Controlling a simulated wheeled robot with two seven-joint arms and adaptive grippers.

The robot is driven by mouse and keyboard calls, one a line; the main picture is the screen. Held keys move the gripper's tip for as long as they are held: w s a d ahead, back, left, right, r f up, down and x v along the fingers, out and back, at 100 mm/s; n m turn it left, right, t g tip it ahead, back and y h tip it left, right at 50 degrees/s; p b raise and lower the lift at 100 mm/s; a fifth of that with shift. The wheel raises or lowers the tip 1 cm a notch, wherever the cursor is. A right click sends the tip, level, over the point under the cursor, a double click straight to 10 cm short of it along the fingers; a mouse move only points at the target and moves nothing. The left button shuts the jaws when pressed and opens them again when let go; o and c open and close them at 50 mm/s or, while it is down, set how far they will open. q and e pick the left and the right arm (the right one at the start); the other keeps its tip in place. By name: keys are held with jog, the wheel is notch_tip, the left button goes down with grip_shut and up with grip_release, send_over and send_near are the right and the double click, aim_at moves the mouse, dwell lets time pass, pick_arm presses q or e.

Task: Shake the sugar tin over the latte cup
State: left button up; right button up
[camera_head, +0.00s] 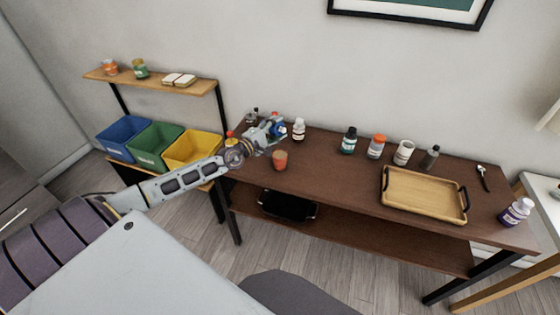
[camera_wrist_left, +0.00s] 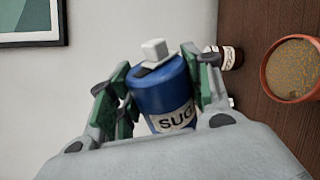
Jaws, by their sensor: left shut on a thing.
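The blue sugar tin (camera_wrist_left: 161,92) with a "SUG" label and a pale lid knob is between the fingers of my left gripper (camera_wrist_left: 155,85), which is shut on it. In the head view, my left gripper (camera_head: 270,128) holds the tin (camera_head: 279,129) near the left end of the dark table. An orange-brown cup (camera_head: 280,160), likely the latte cup, stands on the table just in front of the gripper. In the left wrist view, this cup (camera_wrist_left: 292,68) shows a speckled brown content at the right edge, apart from the tin. My right gripper is not in view.
A white bottle (camera_head: 298,130) stands close right of the gripper. Several jars and bottles line the table's back, including a teal-labelled one (camera_head: 349,140). A wooden tray (camera_head: 424,195) lies right. The table (camera_head: 335,175) is clear between cup and tray. Coloured bins (camera_head: 155,143) stand left.

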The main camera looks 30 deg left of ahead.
pick_arm(q)
jog(key=shift+r+n, duration=0.15)
jog(key=shift+n, duration=0.15)
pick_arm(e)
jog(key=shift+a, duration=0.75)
pick_arm(q)
jog(key=shift+r+n, duration=0.35)
jog(key=shift+n, duration=0.65)
jog(key=r+n, duration=0.1)
jog(key=n, duration=0.2)
jog(key=shift+r, duration=0.15)
jog(key=n, duration=0.1)
jog(key=r+n, duration=0.1)
jog(key=shift+n+p, duration=0.3)
jog(key=shift+p, duration=0.1)
jog(key=n, duration=0.1)
jog(key=r+n+p, duration=0.1)
jog(key=n, duration=0.1)
jog(key=shift+r, duration=0.15)
jog(key=n+p, duration=0.1)
jog(key=n, duration=0.2)
jog(key=shift+r+p, duration=0.35)
jog(key=shift+r, duration=0.05)
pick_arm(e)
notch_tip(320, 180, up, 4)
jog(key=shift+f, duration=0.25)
pick_arm(q)
jog(key=shift+f, duration=0.1)
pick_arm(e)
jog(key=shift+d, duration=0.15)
